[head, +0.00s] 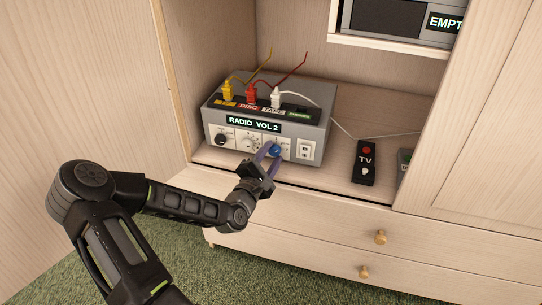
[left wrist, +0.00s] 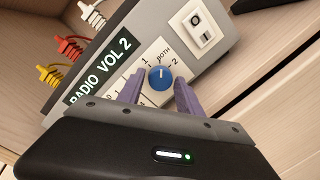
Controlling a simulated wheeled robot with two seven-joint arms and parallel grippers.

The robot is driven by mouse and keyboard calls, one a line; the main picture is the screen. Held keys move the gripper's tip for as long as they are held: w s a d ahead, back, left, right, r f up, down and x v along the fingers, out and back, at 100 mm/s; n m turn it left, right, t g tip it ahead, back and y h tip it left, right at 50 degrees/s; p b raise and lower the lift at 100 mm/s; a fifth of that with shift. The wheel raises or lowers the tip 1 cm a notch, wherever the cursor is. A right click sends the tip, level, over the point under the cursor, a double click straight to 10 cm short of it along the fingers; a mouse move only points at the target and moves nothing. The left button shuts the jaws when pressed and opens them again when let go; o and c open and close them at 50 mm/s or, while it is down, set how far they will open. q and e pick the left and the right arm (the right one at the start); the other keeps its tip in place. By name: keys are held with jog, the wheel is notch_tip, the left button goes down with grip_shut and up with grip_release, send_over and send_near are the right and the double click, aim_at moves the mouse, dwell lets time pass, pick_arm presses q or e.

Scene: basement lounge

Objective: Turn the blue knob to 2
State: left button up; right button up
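The blue knob (head: 277,150) is on the front of a grey radio box (head: 318,125) in the cabinet. In the left wrist view the blue knob (left wrist: 160,79) has marks 1, BOTH and 2 around it. Its short white line appears to point up toward BOTH. My left gripper (head: 267,153) is in front of the panel. In the left wrist view its purple fingers (left wrist: 159,88) stand on either side of the knob, with gaps visible, so it is open. My right gripper is in neither view.
The box's display (head: 253,125) reads RADIO VOL 2. A black knob (head: 221,139), a white dial and a white switch (head: 305,150) flank the blue knob. Yellow, red and white plugs stand on top. Drawers (head: 320,215) are below.

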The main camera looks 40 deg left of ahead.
pick_arm(q)
grip_shut()
jog(key=shift+m, duration=0.3)
jog(key=shift+r+m+p, duration=0.1)
jog(key=shift+m+p, duration=0.5)
jog(key=shift+p, duration=0.05)
jog(key=shift+m+p, duration=0.5)
jog(key=shift+m, duration=0.6)
jog(key=shift+m+g, duration=0.4)
jog(key=shift+m, duration=0.8)
jog(key=shift+m+p, duration=0.3)
jog(key=shift+m, duration=0.8)
